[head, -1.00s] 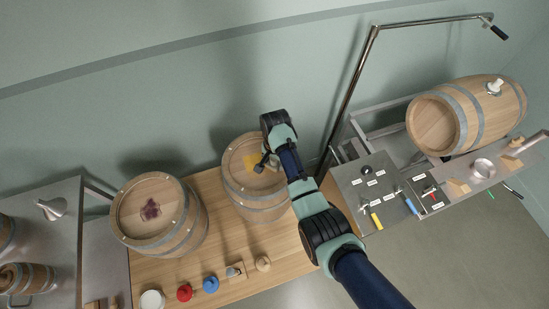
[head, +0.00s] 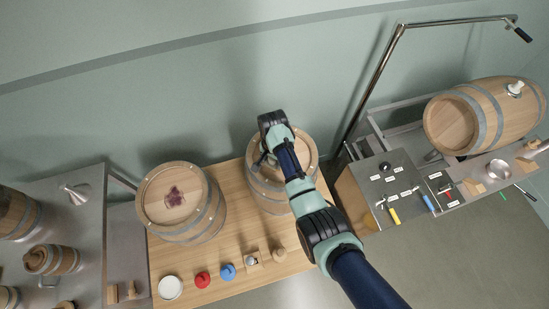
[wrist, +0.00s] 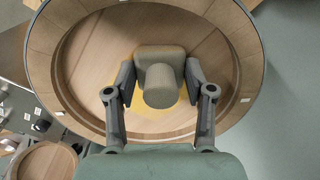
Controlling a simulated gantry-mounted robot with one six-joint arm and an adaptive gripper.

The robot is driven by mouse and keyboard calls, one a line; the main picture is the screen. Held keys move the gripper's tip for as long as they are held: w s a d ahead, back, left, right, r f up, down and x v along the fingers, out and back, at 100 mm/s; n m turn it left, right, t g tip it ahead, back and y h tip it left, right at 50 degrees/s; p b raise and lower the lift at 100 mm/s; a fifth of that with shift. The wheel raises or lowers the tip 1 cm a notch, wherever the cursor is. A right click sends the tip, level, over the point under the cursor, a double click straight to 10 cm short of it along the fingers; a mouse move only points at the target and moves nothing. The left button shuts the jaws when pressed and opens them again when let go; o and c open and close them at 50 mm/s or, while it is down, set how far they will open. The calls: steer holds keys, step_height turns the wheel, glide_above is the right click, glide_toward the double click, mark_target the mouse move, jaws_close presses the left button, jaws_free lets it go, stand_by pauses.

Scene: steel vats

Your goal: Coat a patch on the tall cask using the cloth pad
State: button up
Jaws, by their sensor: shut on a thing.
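The cask under my gripper (wrist: 160,88) stands upright, its round wooden head facing up; it shows in the head view (head: 268,196) and fills most of the wrist view (wrist: 85,65). My gripper is shut on the cloth pad (wrist: 160,55), a grey-brown block with a round knob between the fingers. The pad is over the cask head, inside the rim. A yellow patch (wrist: 148,127) shows on the wood around and below the pad. Whether the pad touches the wood cannot be told. In the head view my arm hides the pad and the patch.
Another upright cask (head: 180,232) with a dark red stain (head: 174,196) stands to the left. A white pot (head: 170,288), a red piece (head: 202,279) and a blue piece (head: 227,271) lie along the table's front. A control panel (head: 385,165) and lying cask (head: 455,125) are right.

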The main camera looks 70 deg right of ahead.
mark_target(269, 158)
steer(key=shift+w+a, duration=0.3)
steer(key=r+p, duration=0.2)
steer(key=shift+w+a+r, duration=0.15)
steer(key=shift+a+r, duration=0.05)
steer(key=shift+r, duration=0.1)
steer(key=shift+d+r+p, duration=0.15)
steer(key=shift+r+p, duration=0.2)
step_height(269, 158, up, 5)
steer(key=p, duration=0.4)
steer(key=shift+f+p, duration=0.1)
steer(key=shift+p, duration=0.3)
